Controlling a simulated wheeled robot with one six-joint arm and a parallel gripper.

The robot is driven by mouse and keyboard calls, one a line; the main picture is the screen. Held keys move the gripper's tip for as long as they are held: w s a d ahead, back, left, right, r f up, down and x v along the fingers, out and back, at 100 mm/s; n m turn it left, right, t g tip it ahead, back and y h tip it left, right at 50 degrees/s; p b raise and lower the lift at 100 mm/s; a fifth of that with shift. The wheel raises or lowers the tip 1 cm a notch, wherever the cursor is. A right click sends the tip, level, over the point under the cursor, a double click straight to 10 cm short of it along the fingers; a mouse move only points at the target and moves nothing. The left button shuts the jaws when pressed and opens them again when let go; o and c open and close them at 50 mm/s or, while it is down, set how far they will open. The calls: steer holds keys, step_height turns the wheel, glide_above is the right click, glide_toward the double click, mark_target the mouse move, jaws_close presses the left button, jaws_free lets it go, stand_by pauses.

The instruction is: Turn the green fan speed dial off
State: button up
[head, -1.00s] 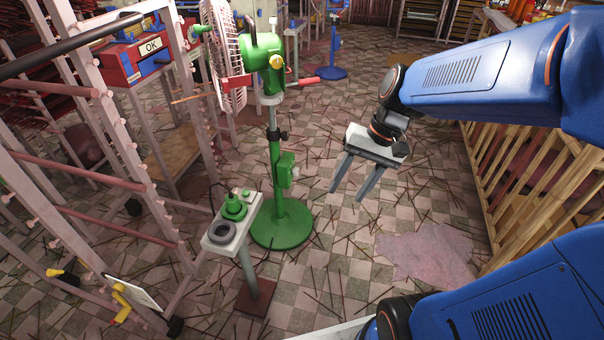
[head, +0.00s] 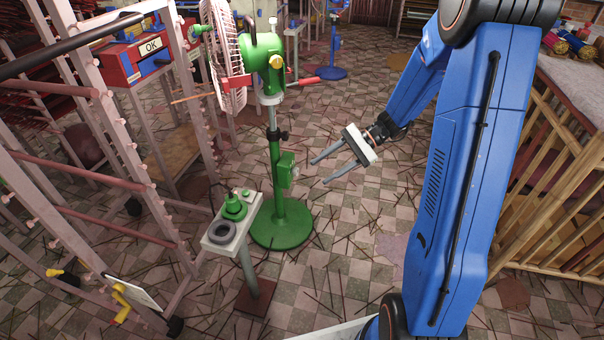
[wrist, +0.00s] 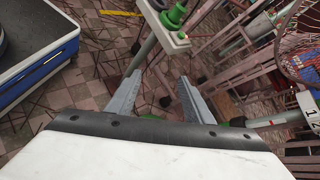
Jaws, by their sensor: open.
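The green pedestal fan (head: 277,190) stands left of centre in the head view, its caged head facing left. A green control box (head: 286,168) is on its pole, with a small pale part (head: 295,171) on the right side. This may be the speed dial; its setting is too small to read. In the wrist view, a white plate marked 1 and 2 (wrist: 308,104) is cut off at the right edge. My gripper (head: 318,172) is open and empty, just right of the box and apart from it, its fingers pointing left. The fingers also show in the wrist view (wrist: 160,78).
A pale rack (head: 100,150) fills the left. A wooden slatted crate (head: 550,190) is at right. Thin sticks litter the tiled floor.

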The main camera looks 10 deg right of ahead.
steer(key=w+d+f+m+t+y, duration=0.3)
steer(key=w+d+f+m+t, duration=0.15)
steer(key=w+f, duration=0.5)
steer(key=m+t, duration=0.5)
steer(key=m, duration=0.3)
glide_toward(296, 171)
steer(key=w+f+x, duration=0.1)
steer(key=x, duration=0.7)
steer(key=shift+d+f+y, duration=0.2)
steer(key=shift+d+y, duration=0.1)
steer(key=shift+d, duration=0.1)
steer(key=c, duration=1)
